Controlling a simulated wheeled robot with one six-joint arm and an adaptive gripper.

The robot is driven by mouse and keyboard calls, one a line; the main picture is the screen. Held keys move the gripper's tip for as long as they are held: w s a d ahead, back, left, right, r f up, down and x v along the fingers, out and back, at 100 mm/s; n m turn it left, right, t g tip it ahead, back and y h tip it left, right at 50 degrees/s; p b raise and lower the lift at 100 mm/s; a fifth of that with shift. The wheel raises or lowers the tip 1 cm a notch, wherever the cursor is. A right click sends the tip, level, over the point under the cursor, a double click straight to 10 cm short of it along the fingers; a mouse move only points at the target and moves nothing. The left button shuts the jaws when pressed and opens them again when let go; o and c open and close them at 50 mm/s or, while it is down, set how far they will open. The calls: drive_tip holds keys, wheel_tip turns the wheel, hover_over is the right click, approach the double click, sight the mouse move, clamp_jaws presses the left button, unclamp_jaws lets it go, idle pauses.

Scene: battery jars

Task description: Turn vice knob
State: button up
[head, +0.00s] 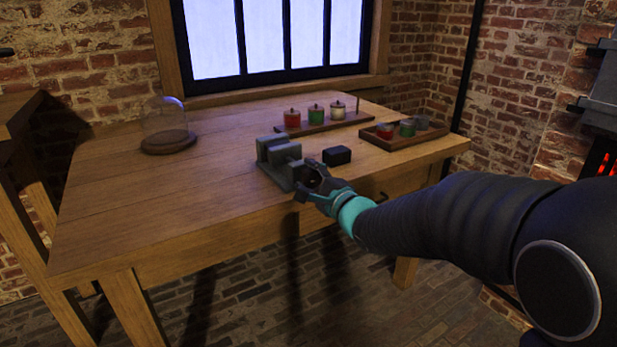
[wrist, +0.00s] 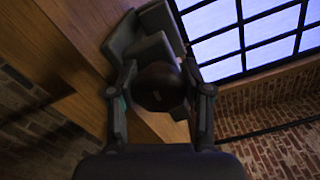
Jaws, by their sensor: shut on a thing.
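A grey vice (head: 281,163) stands near the front edge of the wooden table, its jaws facing up. My gripper (head: 311,184) is at the vice's front right side and covers the knob in the head view. In the wrist view the dark round vice knob (wrist: 158,86) sits between the two fingers of my gripper (wrist: 160,97), which are shut on it. The grey vice body (wrist: 145,45) shows behind the knob. A small black block (head: 337,155) lies on the table just right of the vice, apart from it.
A wooden strip (head: 345,119) at the back holds red, green and white lidded jars. A wooden tray (head: 433,133) with several jars is at the right. A glass dome (head: 166,120) on a round base stands at the left. The table's left front (head: 150,215) is clear.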

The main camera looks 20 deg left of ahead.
idle(0.3)
drive_tip(key=o, duration=1.2)
drive_tip(key=v, duration=1.2)
drive_tip(key=shift+w, duration=0.1)
